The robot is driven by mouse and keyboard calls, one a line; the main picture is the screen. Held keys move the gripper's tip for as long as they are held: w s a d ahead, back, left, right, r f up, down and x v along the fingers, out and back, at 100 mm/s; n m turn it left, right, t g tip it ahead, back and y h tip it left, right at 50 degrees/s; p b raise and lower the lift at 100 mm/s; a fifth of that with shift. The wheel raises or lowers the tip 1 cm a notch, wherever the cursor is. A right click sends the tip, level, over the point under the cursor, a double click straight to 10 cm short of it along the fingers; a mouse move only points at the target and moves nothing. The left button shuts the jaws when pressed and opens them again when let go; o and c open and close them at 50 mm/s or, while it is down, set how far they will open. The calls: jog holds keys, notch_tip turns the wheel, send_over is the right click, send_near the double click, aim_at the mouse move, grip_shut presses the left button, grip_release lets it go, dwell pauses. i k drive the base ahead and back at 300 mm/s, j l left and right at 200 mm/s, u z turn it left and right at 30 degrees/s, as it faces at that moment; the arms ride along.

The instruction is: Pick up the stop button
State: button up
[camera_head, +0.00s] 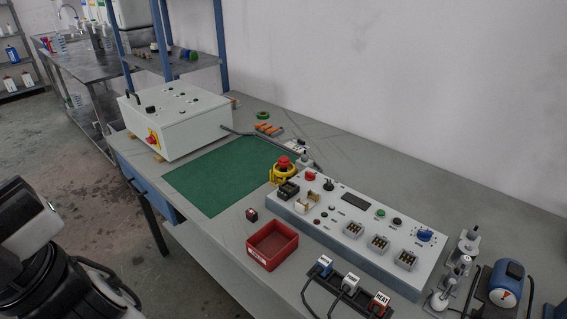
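A red mushroom-shaped button (283,161) with a yellow collar (284,175) stands at the far left end of the grey control panel. A smaller red button (311,176) sits on the panel top, to its right. A small dark block with a reddish top (252,214) lies loose on the bench, left of the panel. No label shows which of these is the stop button. My arm shows at the lower left, off the bench and well apart from these buttons. My gripper's fingertips are not in view.
A red bin (272,246) stands before the control panel (352,220). A green mat (215,178) lies bare behind the bin. A white box (177,118) with a red-yellow switch stands at the bench's far left. Labelled blocks with cables (348,284) lie at the front edge.

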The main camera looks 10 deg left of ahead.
aim_at(284, 165)
jog(key=j+z, duration=0.1)
jog(key=z, duration=0.35)
jog(key=j+z, duration=0.15)
jog(key=z, duration=0.3)
jog(key=k+j+z, duration=0.2)
jog(key=j+z, duration=0.25)
jog(key=j, duration=0.15)
jog(key=k+j+z, duration=0.2)
jog(key=k+j, duration=0.1)
jog(key=j, duration=0.5)
jog(key=k+j+z, duration=0.1)
jog(key=j, duration=0.2)
jog(key=i, duration=0.35)
